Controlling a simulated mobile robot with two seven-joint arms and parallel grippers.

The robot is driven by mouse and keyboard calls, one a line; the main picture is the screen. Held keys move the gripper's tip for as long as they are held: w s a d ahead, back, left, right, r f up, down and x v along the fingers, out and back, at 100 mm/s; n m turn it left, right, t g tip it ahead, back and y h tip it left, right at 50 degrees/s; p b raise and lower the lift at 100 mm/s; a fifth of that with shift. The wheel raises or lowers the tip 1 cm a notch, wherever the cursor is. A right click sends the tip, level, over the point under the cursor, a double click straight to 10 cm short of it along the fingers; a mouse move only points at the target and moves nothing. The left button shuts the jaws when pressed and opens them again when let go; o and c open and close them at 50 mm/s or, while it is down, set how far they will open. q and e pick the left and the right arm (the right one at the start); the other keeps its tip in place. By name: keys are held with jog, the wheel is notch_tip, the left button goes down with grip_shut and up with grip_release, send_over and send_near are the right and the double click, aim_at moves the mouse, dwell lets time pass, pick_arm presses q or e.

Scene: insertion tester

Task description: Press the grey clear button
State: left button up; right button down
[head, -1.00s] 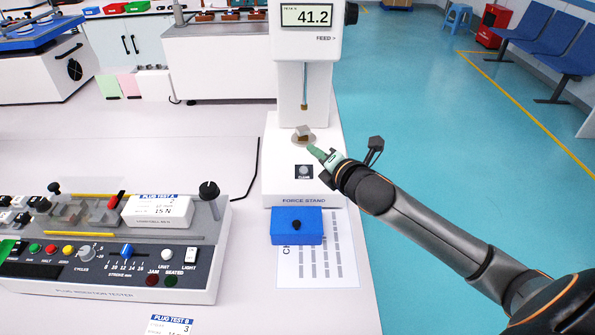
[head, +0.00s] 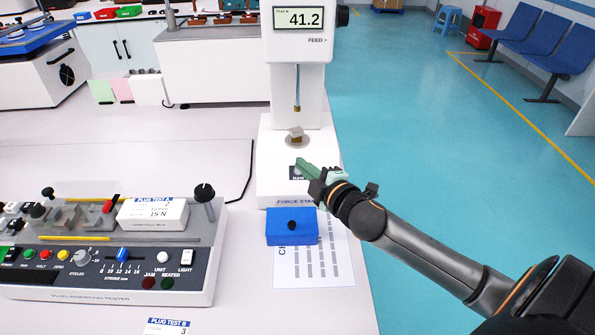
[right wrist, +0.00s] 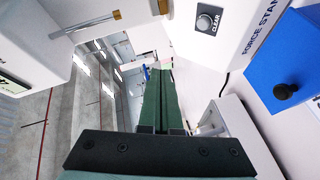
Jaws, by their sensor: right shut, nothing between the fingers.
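The grey clear button (right wrist: 205,22) sits on a dark square labelled CLEAR on the front of the white force stand. It shows plainly in the right wrist view, up and to the right of my fingers. In the head view the dark clear panel (head: 294,173) is partly covered by my right gripper (head: 301,166), whose green fingertips lie over it. My right gripper also shows in the right wrist view (right wrist: 160,72), its green fingers closed together and empty. Whether the fingertips touch the stand cannot be told. My left gripper is not in view.
The force stand (head: 265,160) has a display reading 41.2 and a hanging probe (head: 297,100) above a small metal block. A blue box with a black knob (head: 292,238) stands in front, on a printed sheet. The insertion tester (head: 110,285) is at left.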

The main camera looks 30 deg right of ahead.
aim_at(298, 171)
jog(key=w+d+f+b, duration=0.1)
jog(key=f+b, duration=0.1)
jog(key=w+d+f+b, duration=0.1)
jog(key=w+f+b, duration=0.1)
jog(key=w+d+f+b, duration=0.1)
jog(key=w+f+b, duration=0.1)
jog(key=b, duration=0.1)
jog(key=shift+f, duration=0.3)
dwell(1.0)
jog(key=shift+d+f, duration=0.1)
dwell(1.0)
jog(key=shift+w+d+f, duration=0.1)
jog(key=shift+w+f, duration=0.1)
jog(key=shift+w, duration=0.05)
